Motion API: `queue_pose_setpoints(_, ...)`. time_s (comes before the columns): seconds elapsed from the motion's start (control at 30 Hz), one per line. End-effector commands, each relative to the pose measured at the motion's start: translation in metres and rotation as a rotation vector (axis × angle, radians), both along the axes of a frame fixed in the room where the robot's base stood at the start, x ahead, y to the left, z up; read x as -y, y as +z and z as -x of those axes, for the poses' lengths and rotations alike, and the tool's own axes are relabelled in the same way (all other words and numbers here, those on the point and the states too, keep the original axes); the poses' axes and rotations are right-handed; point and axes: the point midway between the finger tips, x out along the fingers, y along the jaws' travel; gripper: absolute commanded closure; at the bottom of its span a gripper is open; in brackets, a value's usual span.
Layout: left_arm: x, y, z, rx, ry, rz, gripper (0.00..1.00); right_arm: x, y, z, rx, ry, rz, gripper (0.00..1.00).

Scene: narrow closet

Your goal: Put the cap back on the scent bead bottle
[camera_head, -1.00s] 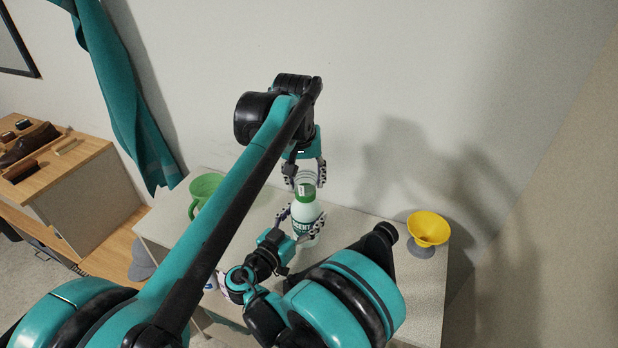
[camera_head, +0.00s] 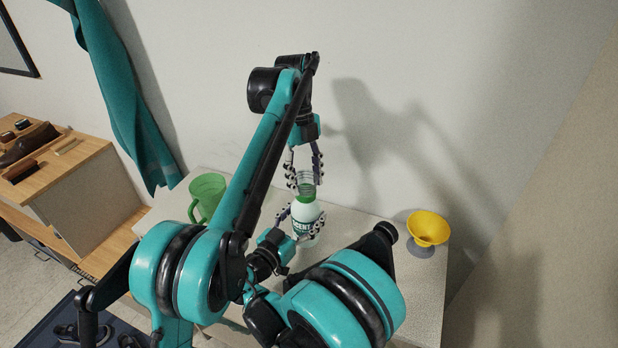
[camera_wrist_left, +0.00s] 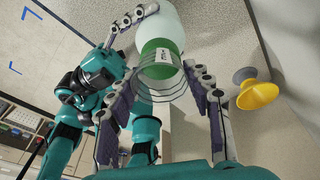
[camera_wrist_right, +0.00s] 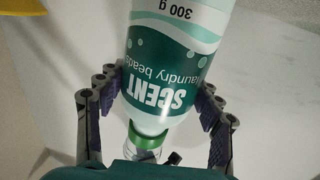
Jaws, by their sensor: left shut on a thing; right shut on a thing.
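The scent bead bottle (camera_head: 305,226) is white with a green label and green neck. It stands about upright above the white table, and my right gripper (camera_head: 304,220) is shut on its body. The right wrist view shows the bottle (camera_wrist_right: 172,60) between both fingers. My left gripper (camera_head: 305,180) points down from above and is shut on the clear ribbed cap (camera_head: 306,189). In the left wrist view the cap (camera_wrist_left: 160,88) lies in line with the green neck (camera_wrist_left: 158,56) and overlaps it. I cannot tell whether it is fully seated.
A green mug (camera_head: 207,193) stands left of the bottle on the table (camera_head: 375,222). A yellow funnel-like cup (camera_head: 428,228) is at the table's right end. The wall (camera_head: 420,100) is close behind. A wooden cabinet (camera_head: 75,180) with shoe-care items stands at far left.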

Motion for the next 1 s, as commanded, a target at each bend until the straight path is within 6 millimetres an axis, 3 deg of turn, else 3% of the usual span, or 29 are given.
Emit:
queue_pose_setpoints(0.1,0.004,-0.0005,0.0001,0.003,-0.305,0.003,0.8,-0.0027,-0.0009,0.0003,-0.004,0.006,0.002,1.0)
queue_pose_setpoints(0.3,0.0033,-0.0008,0.0011,0.003,-0.672,0.006,0.8,-0.0031,-0.001,0.0,-0.004,0.007,0.002,1.0)
queue_pose_setpoints(0.43,0.0025,-0.0007,0.0011,0.002,-0.756,0.007,0.8,-0.0033,-0.0009,-0.0003,-0.005,0.008,0.003,1.0)
queue_pose_setpoints(0.7,0.0026,-0.0005,0.0015,0.001,-0.762,0.008,0.8,-0.0036,-0.0009,-0.0006,-0.004,0.009,0.002,1.0)
queue_pose_setpoints(0.73,0.0026,-0.0005,0.0015,0.001,-0.762,0.008,0.45,-0.0037,-0.0008,-0.0006,-0.004,0.009,0.002,1.0)
queue_pose_setpoints(0.8,0.0024,-0.0005,0.0015,0.001,-0.761,0.008,0.29,-0.0035,-0.0008,-0.0006,-0.004,0.009,0.002,1.0)
queue_pose_setpoints(1.0,0.0013,-0.0005,0.0012,0.001,-0.76,0.006,0.29,-0.0021,-0.0008,-0.0004,-0.003,0.005,0.001,1.0)
